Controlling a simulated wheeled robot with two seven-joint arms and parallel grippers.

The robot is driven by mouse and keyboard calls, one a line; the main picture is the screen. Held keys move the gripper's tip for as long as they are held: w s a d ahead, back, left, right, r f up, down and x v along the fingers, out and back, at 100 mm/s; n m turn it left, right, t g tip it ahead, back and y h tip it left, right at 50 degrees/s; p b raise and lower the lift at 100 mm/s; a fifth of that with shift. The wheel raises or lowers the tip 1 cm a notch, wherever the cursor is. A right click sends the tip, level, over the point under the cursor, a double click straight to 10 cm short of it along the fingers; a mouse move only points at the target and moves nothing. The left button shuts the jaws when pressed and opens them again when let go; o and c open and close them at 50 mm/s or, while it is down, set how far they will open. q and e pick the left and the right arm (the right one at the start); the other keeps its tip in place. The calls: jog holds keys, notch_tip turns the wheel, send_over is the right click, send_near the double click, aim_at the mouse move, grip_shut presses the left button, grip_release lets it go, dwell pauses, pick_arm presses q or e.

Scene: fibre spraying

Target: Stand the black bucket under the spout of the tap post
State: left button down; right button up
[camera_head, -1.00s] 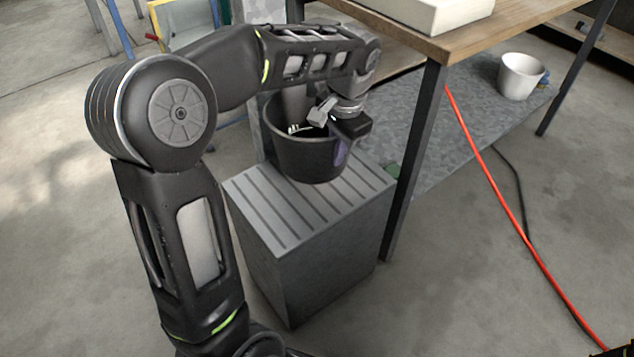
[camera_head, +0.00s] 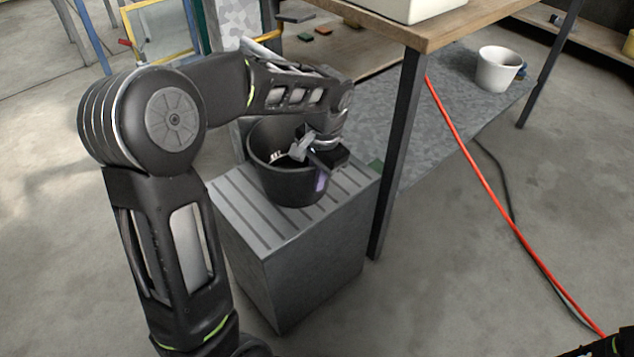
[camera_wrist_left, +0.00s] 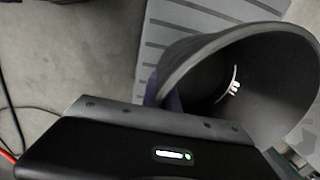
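The black bucket (camera_head: 283,188) is on or just above the slatted top of a grey block (camera_head: 235,205), roughly upright; any small gap is hard to judge. My left gripper (camera_head: 318,153) is at its right rim and looks shut on the wall. A purple patch shows on the bucket's outer side by the gripper. In the left wrist view the bucket's open mouth (camera_wrist_left: 245,95) fills the right side, with small pale marks inside. A grey upright (camera_head: 238,138) behind the bucket may be the tap post. The spout cannot be made out; my left arm covers that area.
A wood-topped table (camera_head: 450,25) with a dark leg (camera_head: 397,150) stands close right of the block. A white pot (camera_head: 498,70) is on its lower shelf. A red hose (camera_head: 480,180) and a dark cable run over the floor at right.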

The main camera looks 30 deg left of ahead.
pick_arm(q)
jog(key=shift+f, duration=0.25)
jog(key=shift+f, duration=0.1)
jog(key=c, duration=1.6)
grip_release()
jog(key=shift+c, duration=0.2)
notch_tip(320, 180, up, 12)
jog(key=d+p, duration=0.1)
jog(key=p, duration=0.2)
jog(key=shift+s+d+p, duration=0.2)
jog(key=shift+p, duration=0.2)
